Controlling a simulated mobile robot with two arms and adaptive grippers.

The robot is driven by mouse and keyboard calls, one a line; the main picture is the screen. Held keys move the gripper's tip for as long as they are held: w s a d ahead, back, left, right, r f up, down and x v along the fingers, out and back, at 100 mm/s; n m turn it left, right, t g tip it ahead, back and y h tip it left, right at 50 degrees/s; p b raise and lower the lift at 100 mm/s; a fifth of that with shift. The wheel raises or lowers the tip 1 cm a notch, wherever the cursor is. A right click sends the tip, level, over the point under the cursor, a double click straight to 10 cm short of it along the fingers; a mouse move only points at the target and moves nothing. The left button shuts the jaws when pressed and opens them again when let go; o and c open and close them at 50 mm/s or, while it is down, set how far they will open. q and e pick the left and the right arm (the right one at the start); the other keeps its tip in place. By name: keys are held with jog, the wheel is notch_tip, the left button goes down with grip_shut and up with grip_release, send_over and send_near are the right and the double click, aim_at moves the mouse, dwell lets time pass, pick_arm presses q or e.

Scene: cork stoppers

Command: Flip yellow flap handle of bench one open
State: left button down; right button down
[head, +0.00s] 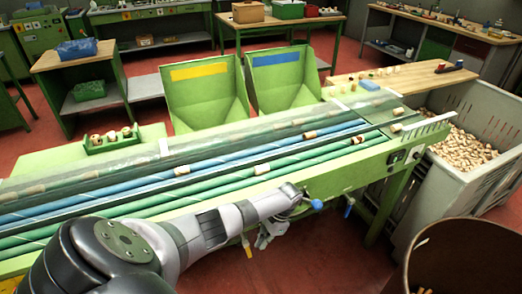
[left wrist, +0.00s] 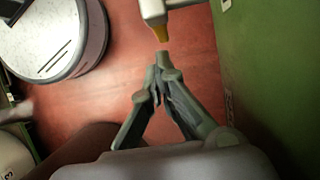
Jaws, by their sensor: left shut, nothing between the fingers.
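The green bench (head: 345,178) carries blue and green conveyor lanes with several corks. A yellow handle (head: 247,246) hangs below its front edge, beside my left gripper (head: 264,241) in the head view. In the left wrist view, the yellow handle tip (left wrist: 161,34) sits at the end of a pale lever, just beyond the fingertips of my left gripper (left wrist: 163,60). The fingertips are together with nothing between them. A narrow gap seems to separate them from the handle; contact is unclear. My right gripper is not in view.
Blue knobs (head: 316,204) are on the bench front to the right of my gripper. A grey crate of corks (head: 424,207) stands at the bench's right end. A brown drum (head: 463,262) is at lower right. Red floor shows below the bench front.

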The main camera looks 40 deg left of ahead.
pick_arm(q)
jog(key=v, duration=0.8)
jog(key=shift+r, duration=0.25)
jog(key=shift+w, duration=0.1)
jog(key=s+d+f+t, duration=0.1)
jog(key=s+d+f, duration=0.1)
jog(key=s+f, duration=0.45)
jog(key=s+d+f+n+t, duration=0.1)
jog(key=s+f, duration=0.2)
jog(key=f, duration=0.7)
jog(key=s+d+f, duration=0.2)
jog(key=s+f, duration=0.3)
jog(key=f, duration=0.4)
jog(key=s+d+f+t, duration=0.1)
jog(key=s+d+f, duration=0.2)
jog(key=s, duration=0.5)
jog(key=s+d+f+t+h, duration=0.1)
jog(key=s+d+f, duration=0.1)
jog(key=s, duration=0.7)
jog(key=s+d+f+n, duration=0.1)
jog(key=s+d+f, duration=0.2)
jog(key=s+f, duration=0.2)
jog(key=s, duration=0.3)
jog(key=shift+s+d+t+h, duration=0.3)
jog(key=shift+d+t, duration=0.05)
jog(key=shift+t, duration=0.05)
